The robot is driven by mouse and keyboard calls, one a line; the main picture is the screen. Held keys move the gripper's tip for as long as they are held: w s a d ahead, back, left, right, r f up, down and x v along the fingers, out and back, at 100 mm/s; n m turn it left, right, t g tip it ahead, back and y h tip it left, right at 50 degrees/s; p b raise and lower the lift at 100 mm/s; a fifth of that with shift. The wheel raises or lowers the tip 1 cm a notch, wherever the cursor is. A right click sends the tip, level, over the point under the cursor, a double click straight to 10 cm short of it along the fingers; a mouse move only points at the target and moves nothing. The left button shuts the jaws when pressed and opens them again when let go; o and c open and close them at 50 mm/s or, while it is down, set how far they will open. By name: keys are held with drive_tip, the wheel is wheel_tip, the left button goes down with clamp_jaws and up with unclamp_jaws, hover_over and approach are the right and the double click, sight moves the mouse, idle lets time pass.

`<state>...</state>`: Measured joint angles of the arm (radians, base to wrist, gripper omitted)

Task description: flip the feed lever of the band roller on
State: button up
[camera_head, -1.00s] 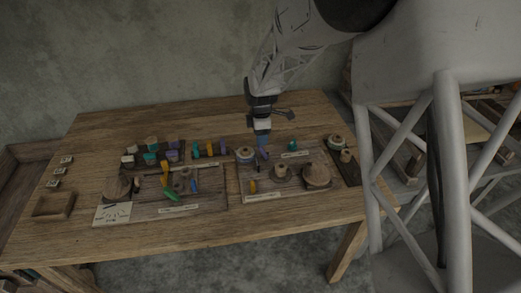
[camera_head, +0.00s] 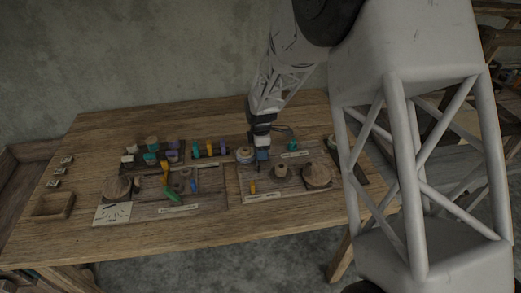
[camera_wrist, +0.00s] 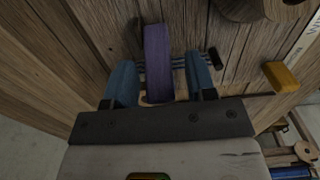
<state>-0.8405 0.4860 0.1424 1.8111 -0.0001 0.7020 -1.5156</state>
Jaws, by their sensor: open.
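My gripper (camera_head: 263,158) is low over the right-hand wooden board (camera_head: 233,180) in the head view. In the wrist view my gripper (camera_wrist: 158,68) is open, with one grey-blue finger on each side of an upright purple piece (camera_wrist: 158,50). I cannot tell whether the fingers touch it. A yellow piece (camera_wrist: 280,76) at the end of a thin dark rod is right of the fingers; the head view shows a yellow-orange piece (camera_head: 253,187) on the same board. Neither view makes clear which piece is the feed lever. The gripper hides part of the board.
Beside the gripper stand a pale-topped spool (camera_head: 245,154), a small wooden spool (camera_head: 280,171) and a round wooden block (camera_head: 317,175). A left board holds several coloured pieces. A shallow wooden tray (camera_head: 53,205) is at the left. The table's front strip is clear.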

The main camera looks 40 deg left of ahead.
drive_tip(key=shift+c, duration=0.3)
clamp_jaws()
drive_tip(key=shift+w+d, duration=0.1)
drive_tip(key=shift+w+d+r+g+y, duration=0.15)
drive_tip(key=shift+w+d+g+y, duration=0.15)
drive_tip(key=shift+g+y, duration=0.45)
drive_tip(key=shift+w+d+r+g+y, duration=0.1)
drive_tip(key=shift+w+d+g+y, duration=0.2)
drive_tip(key=shift+g+y, duration=0.45)
drive_tip(key=shift+w+d+f+g+y, duration=0.1)
drive_tip(key=shift+w+d+g+y, duration=0.15)
drive_tip(key=shift+g+y, duration=0.4)
drive_tip(key=shift+w+d+g+y, duration=0.2)
drive_tip(key=shift+w+g+y, duration=0.05)
drive_tip(key=shift+g+y, duration=0.35)
drive_tip(key=shift+w+d+f+g+y, duration=0.1)
drive_tip(key=shift+w+d+g+y, duration=0.15)
drive_tip(key=shift+g+y, duration=0.4)
drive_tip(key=shift+o, duration=0.3)
unclamp_jaws()
